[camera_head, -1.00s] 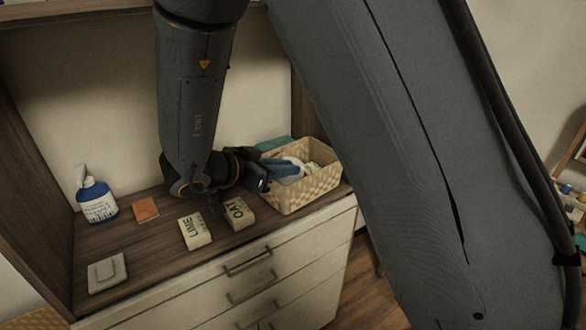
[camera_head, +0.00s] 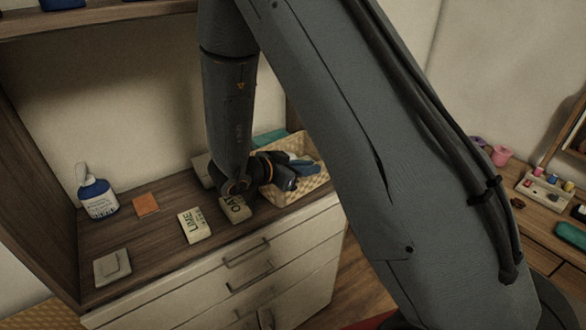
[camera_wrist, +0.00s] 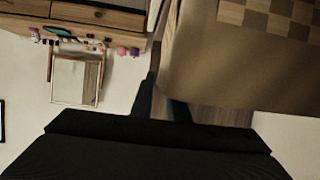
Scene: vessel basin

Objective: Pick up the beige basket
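The beige basket (camera_head: 312,187) is woven and stands at the right end of the dresser top in the head view, with blue and other items in it. My gripper (camera_head: 290,183) is at the basket's left front side, overlapping it in the picture; contact cannot be told. My arm hides part of the basket's left side. In the wrist view, the two dark fingers of my gripper (camera_wrist: 163,100) stand apart with a narrow gap, and I see nothing held between them. A large tan surface lies beyond them; I cannot tell whether it is the basket.
The OAT box (camera_head: 236,208) is partly under my wrist, with the LIME box (camera_head: 194,225) to its left. A desk (camera_head: 545,215) with small items stands right.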

